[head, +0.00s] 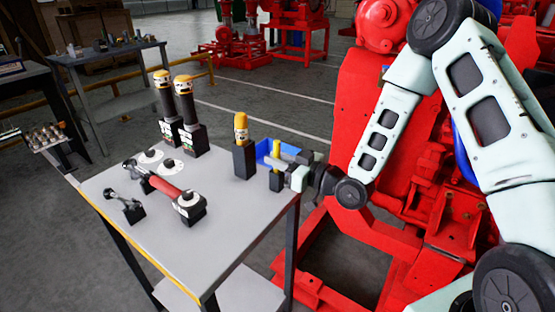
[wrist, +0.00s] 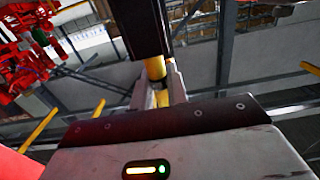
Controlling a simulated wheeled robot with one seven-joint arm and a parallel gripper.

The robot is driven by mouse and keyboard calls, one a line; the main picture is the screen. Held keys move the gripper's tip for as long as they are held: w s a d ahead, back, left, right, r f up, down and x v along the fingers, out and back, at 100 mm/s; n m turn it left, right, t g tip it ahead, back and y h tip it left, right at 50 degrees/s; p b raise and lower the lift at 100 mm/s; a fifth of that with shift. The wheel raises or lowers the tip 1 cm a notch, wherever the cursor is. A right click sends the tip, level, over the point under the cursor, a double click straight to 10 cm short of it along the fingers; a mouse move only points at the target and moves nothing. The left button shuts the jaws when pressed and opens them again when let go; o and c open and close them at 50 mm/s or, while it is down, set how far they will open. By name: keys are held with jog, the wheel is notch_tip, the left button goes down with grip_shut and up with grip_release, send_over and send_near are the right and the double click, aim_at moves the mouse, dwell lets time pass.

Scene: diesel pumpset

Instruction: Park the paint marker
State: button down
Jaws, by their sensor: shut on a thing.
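My gripper (head: 277,177) is at the right back edge of the grey table. It is shut on a slim yellow paint marker (head: 274,158), which stands roughly upright in the head view with a small dark block (head: 275,182) at its lower part. In the wrist view the yellow marker (wrist: 155,67) shows between the fingers (wrist: 162,90), with a dark band around it. Its far end meets a black block (wrist: 143,25); I cannot tell whether it is inside the block or in front of it.
A black holder with a thicker yellow item (head: 241,128) stands just left of my gripper. A blue bin (head: 290,149) is behind. Two tall black yellow-capped tools (head: 187,125) and a red-handled tool (head: 160,186) occupy the left. The front table surface (head: 225,235) is clear. Red machinery (head: 365,150) is at right.

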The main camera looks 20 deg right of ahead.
jog(key=shift+f+b, duration=0.7)
jog(key=shift+f, duration=0.15)
jog(key=c, duration=1.3)
grip_release()
jog(key=p+v, duration=0.4)
jog(key=v, duration=1.3)
jog(key=shift+s+d, duration=0.15)
jog(key=shift+r, duration=0.1)
